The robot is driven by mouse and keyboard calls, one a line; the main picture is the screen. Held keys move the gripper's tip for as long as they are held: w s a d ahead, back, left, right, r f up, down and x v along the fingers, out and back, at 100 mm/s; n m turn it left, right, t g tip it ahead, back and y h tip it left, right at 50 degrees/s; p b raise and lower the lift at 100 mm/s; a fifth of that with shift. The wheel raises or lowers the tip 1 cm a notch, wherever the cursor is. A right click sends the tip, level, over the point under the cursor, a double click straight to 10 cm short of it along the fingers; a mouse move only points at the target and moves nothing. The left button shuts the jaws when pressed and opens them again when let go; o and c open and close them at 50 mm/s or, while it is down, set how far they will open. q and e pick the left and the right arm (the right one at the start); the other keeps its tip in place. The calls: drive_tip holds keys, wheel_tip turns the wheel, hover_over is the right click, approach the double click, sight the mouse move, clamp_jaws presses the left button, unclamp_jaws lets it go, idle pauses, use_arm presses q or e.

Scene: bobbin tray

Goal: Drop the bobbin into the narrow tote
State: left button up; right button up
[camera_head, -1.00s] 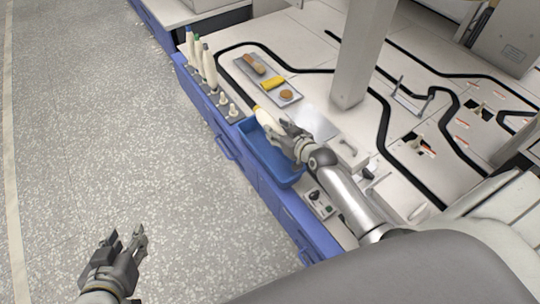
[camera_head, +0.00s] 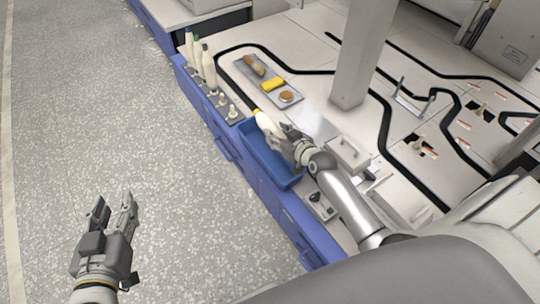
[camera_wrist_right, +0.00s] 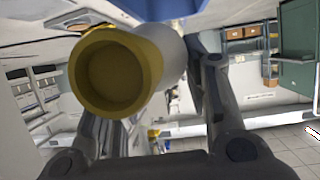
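A white bobbin with a yellow end (camera_head: 264,122) is in my right gripper (camera_head: 286,133), tilted, over the far end of the blue narrow tote (camera_head: 262,157). In the right wrist view the bobbin's hollow yellow end (camera_wrist_right: 115,70) faces the camera. Its pale body lies between the fingers of the right gripper (camera_wrist_right: 158,100), with the right finger close against it; the left finger's tip is hidden behind the yellow end. A bit of blue shows above it. My left gripper (camera_head: 116,210) is open and empty over the floor, left of the bench.
Several tall white bobbins (camera_head: 208,64) stand on a rack at the bench's left edge, beside bare pegs (camera_head: 232,112). A grey tray (camera_head: 268,79) with food-like items lies behind the tote. A pale post (camera_head: 362,55) rises right of it. The floor at left is clear.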

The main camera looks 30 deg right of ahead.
drive_tip(key=o, duration=0.5)
drive_tip(key=shift+c, duration=0.2)
drive_tip(key=v, duration=1.2)
